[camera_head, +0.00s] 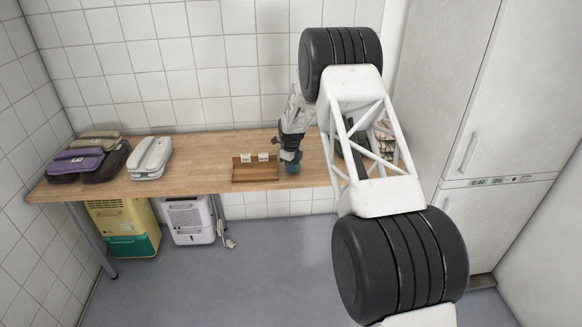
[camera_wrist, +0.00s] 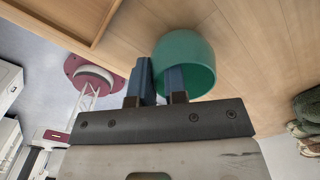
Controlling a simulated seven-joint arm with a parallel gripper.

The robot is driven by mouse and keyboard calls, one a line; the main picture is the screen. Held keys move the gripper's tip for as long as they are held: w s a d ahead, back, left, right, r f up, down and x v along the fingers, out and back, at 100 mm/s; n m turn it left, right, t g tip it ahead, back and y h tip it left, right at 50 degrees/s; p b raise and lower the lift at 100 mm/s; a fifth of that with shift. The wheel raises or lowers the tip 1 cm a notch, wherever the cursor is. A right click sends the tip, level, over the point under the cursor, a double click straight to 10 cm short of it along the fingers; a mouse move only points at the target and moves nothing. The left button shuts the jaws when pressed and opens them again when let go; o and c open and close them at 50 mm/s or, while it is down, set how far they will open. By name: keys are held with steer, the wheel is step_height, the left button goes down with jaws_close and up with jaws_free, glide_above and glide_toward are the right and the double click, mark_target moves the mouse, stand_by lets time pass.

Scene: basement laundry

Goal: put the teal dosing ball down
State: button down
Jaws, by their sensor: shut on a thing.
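The teal dosing ball (camera_wrist: 200,48) is a hollow, cup-like piece in the wrist view. My gripper (camera_wrist: 158,74) is shut on its wall, with one finger inside the opening and the other outside. In the head view the ball (camera_head: 292,168) shows small below my gripper (camera_head: 290,156), at the front part of the wooden worktop (camera_head: 205,166). It is just right of a shallow wooden tray. I cannot tell whether the ball touches the worktop.
The wooden tray (camera_head: 256,179) has two small white pieces at its back edge. White (camera_head: 151,157) and purple (camera_head: 77,163) cases stand at left. My arm hides part of the worktop's right side, where striped items (camera_head: 385,140) show. Bare wood lies between tray and white cases.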

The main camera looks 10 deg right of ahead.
steer(key=shift+f, duration=0.15)
steer(key=c, duration=1.2)
jaws_free()
steer(key=shift+o, duration=0.2)
step_height(320, 180, up, 12)
steer(key=shift+r, duration=0.2)
